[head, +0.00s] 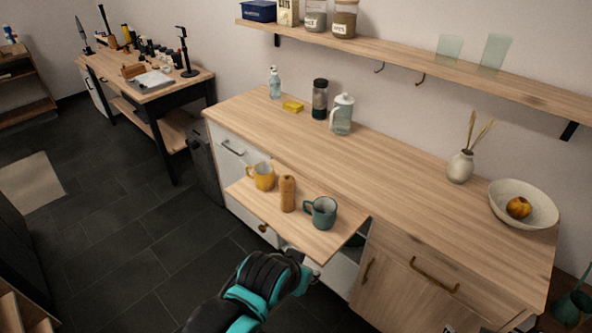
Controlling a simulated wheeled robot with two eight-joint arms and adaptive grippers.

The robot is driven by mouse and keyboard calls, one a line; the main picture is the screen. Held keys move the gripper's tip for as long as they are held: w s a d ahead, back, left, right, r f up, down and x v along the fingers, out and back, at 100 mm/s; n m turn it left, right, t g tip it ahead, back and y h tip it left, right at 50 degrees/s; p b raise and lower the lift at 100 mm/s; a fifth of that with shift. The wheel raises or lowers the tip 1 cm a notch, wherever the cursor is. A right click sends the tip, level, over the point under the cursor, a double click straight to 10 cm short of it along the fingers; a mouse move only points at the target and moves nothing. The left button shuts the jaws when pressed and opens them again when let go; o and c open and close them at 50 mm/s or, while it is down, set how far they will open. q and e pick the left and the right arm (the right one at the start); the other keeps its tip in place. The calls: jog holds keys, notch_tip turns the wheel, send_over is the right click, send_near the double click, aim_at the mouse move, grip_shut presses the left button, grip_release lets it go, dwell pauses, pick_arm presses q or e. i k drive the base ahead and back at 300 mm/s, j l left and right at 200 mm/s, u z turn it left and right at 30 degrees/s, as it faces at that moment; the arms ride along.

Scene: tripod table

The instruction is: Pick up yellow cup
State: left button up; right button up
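The yellow cup (264,178) stands upright at the left end of a wooden pull-out board (322,245), with its handle to the left. A wooden mill (287,194) stands just right of it, and a teal mug (324,214) stands farther right. My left arm, black and teal, comes in from the bottom, and its end is by the board's front edge, below and apart from the cup. Its fingertips are not clearly visible, so I cannot tell whether the gripper is open or shut. I do not see my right gripper.
The counter (400,155) behind the board holds a soap bottle (274,84), yellow sponge (292,106), dark jar (319,100), glass pitcher (342,117), vase (460,167) and fruit bowl (532,213). A shelf (430,58) hangs above. The middle of the counter is clear.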

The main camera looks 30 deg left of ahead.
aim_at(264, 172)
jog(key=j+z, duration=0.2)
jog(key=j, duration=0.35)
jog(key=j+z, duration=0.25)
jog(key=j, duration=0.3)
jog(key=j+z, duration=0.2)
jog(key=j, duration=0.4)
jog(key=k+j+z, duration=0.1)
jog(key=j+z, duration=0.15)
jog(key=j, duration=0.3)
jog(key=k+j+z, duration=0.2)
jog(key=j, duration=0.3)
jog(key=i, duration=0.05)
